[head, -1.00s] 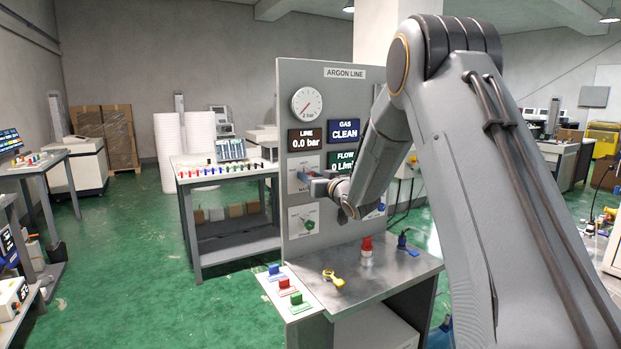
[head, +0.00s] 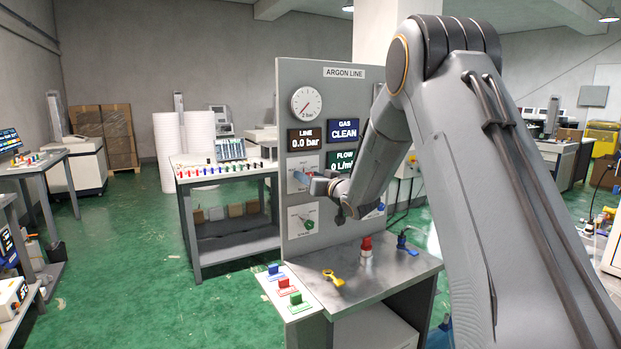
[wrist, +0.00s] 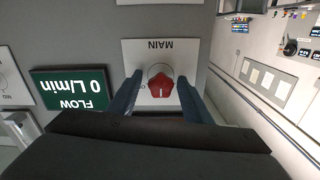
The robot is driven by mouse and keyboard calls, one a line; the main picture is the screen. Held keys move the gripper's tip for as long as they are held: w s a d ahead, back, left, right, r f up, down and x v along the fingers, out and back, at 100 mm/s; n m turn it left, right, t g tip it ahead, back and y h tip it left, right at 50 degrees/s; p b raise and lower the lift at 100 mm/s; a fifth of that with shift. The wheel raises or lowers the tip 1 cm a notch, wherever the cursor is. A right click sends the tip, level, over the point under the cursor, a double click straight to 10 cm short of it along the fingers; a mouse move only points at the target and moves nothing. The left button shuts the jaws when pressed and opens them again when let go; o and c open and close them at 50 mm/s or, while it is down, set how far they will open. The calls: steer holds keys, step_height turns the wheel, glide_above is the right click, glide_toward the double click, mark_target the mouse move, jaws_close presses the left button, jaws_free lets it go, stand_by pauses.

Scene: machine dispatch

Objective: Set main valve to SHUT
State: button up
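The main valve's red knob (wrist: 161,87) sits on a white plate labelled MAIN, which shows upside down in the wrist view. A white mark is on the knob; part of the lettering beside it is hidden by a finger. My gripper (wrist: 159,80) is open, with one blue finger on each side of the knob and a visible gap to it. In the head view my gripper (head: 304,178) is at the argon panel (head: 346,108), over the plate below the LINE display, and hides the knob there.
The panel gauge (head: 306,102) reads near its low end and the LINE display (head: 306,139) shows 0.0 bar. A lower valve with a green handle (head: 309,224) is below my gripper.

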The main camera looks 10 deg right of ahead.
steer(key=b+v, duration=0.2)
steer(key=v, duration=0.5)
steer(key=shift+s, duration=0.35)
steer(key=shift+d, duration=0.1)
